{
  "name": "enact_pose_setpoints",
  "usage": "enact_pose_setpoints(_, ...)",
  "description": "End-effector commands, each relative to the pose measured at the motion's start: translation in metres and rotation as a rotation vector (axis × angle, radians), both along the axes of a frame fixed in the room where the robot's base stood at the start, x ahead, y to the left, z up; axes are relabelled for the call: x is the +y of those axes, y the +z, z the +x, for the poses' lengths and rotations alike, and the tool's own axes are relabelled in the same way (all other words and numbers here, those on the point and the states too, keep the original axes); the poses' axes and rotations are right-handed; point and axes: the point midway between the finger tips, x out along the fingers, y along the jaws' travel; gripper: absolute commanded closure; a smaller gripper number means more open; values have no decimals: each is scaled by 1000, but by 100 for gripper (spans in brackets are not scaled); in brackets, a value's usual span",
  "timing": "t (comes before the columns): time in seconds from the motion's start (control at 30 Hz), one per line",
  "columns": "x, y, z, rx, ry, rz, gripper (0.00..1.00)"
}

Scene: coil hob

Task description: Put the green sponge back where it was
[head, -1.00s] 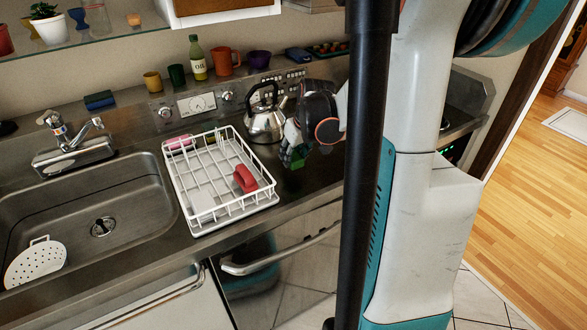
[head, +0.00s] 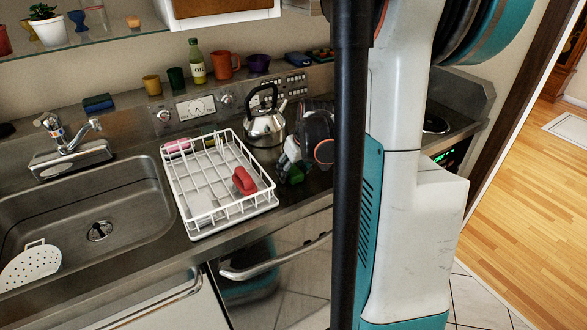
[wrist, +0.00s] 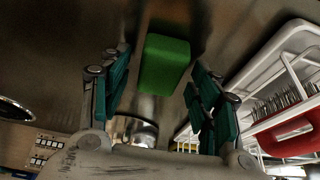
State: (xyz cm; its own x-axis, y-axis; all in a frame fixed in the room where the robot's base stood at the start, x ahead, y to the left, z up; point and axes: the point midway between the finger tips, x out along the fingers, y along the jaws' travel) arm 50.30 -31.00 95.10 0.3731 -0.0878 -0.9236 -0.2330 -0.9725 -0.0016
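The green sponge (wrist: 164,64) is a plain green block in the wrist view, between my gripper's two fingers, against the metal counter. My gripper (wrist: 158,75) is open, with a gap on each side of the sponge. In the head view my gripper (head: 290,172) is low over the counter, right of the white dish rack (head: 190,205) and in front of the kettle (head: 266,127). There the sponge is mostly hidden by the fingers. Whether it rests fully on the counter is hard to tell.
The rack holds a red item (head: 244,181) and a pink item (head: 177,146). A blue sponge (head: 98,103) lies on the back ledge, with cups and an oil bottle (head: 197,62) further right. The sink (head: 100,190) is at the left.

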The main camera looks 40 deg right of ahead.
Motion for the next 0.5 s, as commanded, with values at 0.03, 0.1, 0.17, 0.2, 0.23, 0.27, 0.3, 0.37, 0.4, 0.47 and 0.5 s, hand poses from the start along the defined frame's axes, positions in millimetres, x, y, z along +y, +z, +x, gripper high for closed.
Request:
enact_pose_setpoints(0.03,0,0,0,0,0,0,43)
enact_pose_setpoints(0.1,0,0,0,0,0,0,43)
enact_pose_setpoints(0.17,0,0,0,0,0,0,43)
enact_pose_setpoints(0.2,0,1,0,0,0,0,43)
enact_pose_setpoints(0.23,0,2,0,0,0,0,43)
enact_pose_setpoints(0.27,0,3,0,0,0,0,43)
enact_pose_setpoints(0.3,0,6,0,0,0,0,43)
enact_pose_setpoints(0.37,1,13,-3,0,0,0,43)
enact_pose_setpoints(0.4,1,19,-6,0,0,0,43)
enact_pose_setpoints(0.47,2,29,-10,0,-1,0,43)
enact_pose_setpoints(0.5,3,37,-13,0,-1,0,43)
